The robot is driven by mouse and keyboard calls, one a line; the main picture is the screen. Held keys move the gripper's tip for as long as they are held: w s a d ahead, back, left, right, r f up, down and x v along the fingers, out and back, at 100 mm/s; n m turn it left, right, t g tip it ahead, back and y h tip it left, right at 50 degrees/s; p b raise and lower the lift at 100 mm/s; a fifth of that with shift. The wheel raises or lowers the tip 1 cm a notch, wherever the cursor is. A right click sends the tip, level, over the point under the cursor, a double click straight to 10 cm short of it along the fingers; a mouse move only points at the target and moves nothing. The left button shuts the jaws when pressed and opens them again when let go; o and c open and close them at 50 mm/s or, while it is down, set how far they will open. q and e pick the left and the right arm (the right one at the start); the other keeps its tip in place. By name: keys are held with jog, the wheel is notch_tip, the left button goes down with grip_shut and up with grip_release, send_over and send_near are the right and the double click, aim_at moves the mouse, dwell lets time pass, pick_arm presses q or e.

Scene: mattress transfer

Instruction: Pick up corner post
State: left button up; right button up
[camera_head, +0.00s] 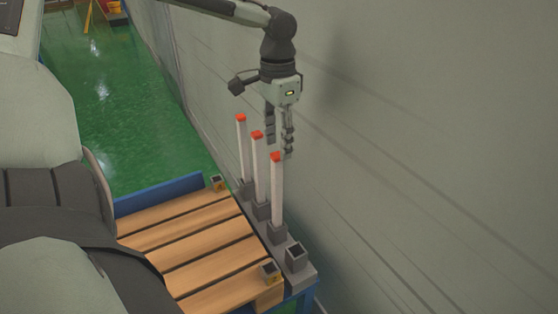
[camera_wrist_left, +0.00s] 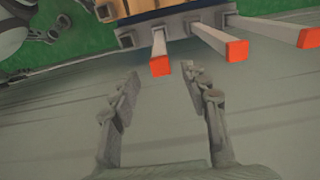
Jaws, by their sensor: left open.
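Three white corner posts with red tops stand upright in grey sockets in a row beside the pallet: a far one (camera_head: 242,150), a middle one (camera_head: 260,170) and a near one (camera_head: 277,195). My left gripper (camera_head: 280,150) is open and empty, pointing down close to the tops of the posts on the wall side. In the left wrist view, one post's red top (camera_wrist_left: 160,66) lies just beyond and between the open fingertips (camera_wrist_left: 160,75). The other two red tops (camera_wrist_left: 237,50) (camera_wrist_left: 309,38) are to the right. My right gripper is not seen.
An empty grey socket (camera_head: 295,256) stands nearest. A grey wall (camera_head: 430,150) rises close on the right. Green floor (camera_head: 120,120) is open at the back left.

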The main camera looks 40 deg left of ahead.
aim_at(277, 154)
pick_arm(q)
notch_tip(277, 154, down, 5)
jog(key=shift+s+a+r, duration=0.1)
jog(key=shift+s+r, duration=0.05)
jog(key=shift+r, duration=0.05)
grip_shut()
dwell(0.4)
